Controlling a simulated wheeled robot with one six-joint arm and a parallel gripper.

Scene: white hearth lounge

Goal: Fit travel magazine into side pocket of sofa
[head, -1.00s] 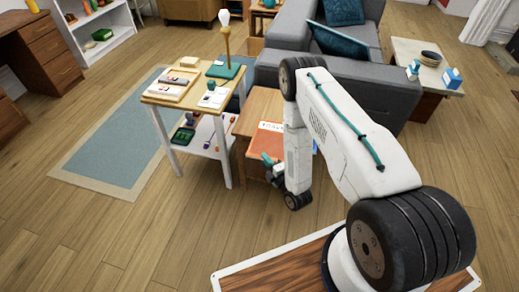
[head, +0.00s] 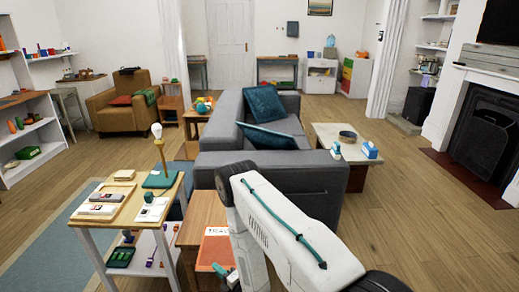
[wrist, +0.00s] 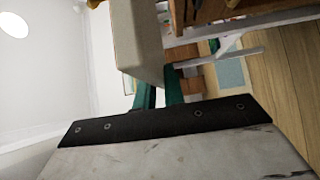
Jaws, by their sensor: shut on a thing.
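The travel magazine (head: 216,250) shows in the head view, with an orange cover and a white title band at its top. My gripper (head: 222,270) has teal fingers and is shut on its lower part; my white arm hides its right side. The grey sofa (head: 262,175) stands just beyond, with teal cushions. I see no side pocket; my arm and the tables hide part of the sofa's near side. In the wrist view, my teal fingers (wrist: 160,95) are close together, and a large plain beige slab (wrist: 140,45) stands before them; I cannot tell what it is.
A low wooden table (head: 203,213) is just behind the magazine. A light-topped table (head: 128,208) with a lamp, trays and small boxes is close on the left. A side table (head: 345,142) with a bowl stands right of the sofa. Open floor (head: 430,215) lies at the right.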

